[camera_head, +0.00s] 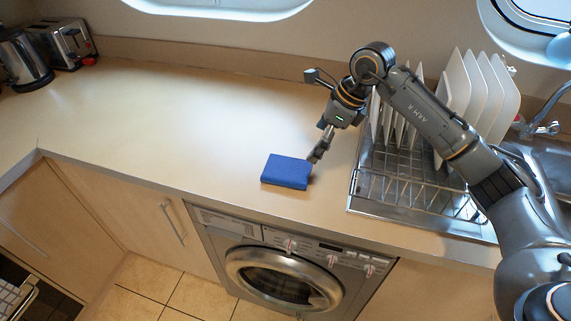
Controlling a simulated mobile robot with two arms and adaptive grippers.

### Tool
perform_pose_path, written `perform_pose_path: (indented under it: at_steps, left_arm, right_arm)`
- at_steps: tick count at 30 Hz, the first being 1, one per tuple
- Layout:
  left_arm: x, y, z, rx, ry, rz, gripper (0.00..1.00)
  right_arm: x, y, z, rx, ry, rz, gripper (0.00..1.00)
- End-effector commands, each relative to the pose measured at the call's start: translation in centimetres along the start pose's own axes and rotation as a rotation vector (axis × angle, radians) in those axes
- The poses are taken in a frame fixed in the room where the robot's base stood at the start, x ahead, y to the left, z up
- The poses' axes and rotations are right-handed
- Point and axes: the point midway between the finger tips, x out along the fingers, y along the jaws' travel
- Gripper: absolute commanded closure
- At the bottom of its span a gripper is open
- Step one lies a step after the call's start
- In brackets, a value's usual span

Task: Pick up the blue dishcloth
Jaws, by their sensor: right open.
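The blue dishcloth (286,171) lies folded flat on the wooden counter, near its front edge above the washing machine. My right gripper (316,156) is at the cloth's right end, pointing down, with its fingers close to the cloth's upper right corner. It is open and holds nothing that I can see. Whether a fingertip touches the cloth is not clear from this angle. My left gripper is not in view.
A metal dish rack (400,185) with several white plates (468,95) stands right of the cloth, beneath my right arm. A sink (545,165) is at the far right. A kettle (22,62) and toaster (64,42) stand far left. The counter left of the cloth is clear.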

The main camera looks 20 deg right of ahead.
Motion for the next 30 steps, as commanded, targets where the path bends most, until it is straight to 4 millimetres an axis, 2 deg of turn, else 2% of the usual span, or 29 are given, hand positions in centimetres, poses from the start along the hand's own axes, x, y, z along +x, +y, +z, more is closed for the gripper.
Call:
perform_pose_path:
  at_steps: [1,3,7,11,14,18,24,30]
  left_arm:
    - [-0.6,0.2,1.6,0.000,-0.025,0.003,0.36]
    - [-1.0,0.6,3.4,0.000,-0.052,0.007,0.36]
    - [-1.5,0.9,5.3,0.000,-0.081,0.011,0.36]
    - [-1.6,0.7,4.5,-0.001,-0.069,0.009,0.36]
    - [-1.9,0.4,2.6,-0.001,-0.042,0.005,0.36]
    - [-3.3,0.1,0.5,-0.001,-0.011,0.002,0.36]
    - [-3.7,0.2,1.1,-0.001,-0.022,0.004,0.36]
    - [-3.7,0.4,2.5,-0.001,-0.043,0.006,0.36]
  right_arm:
    - [1.0,0.1,0.1,0.001,0.000,0.007,0.00]
    - [2.4,0.1,0.1,0.001,-0.001,0.006,0.00]
    - [4.4,0.1,0.1,0.001,-0.002,0.004,0.00]
    - [5.4,0.1,0.2,-0.001,-0.003,0.003,0.00]
    - [6.0,0.2,0.2,0.000,-0.002,0.004,0.00]
    - [7.9,0.5,0.3,0.001,-0.001,0.008,0.00]
    - [10.4,0.4,0.2,-0.001,-0.003,0.003,0.00]
    - [10.7,0.4,0.1,-0.001,-0.003,0.001,0.00]
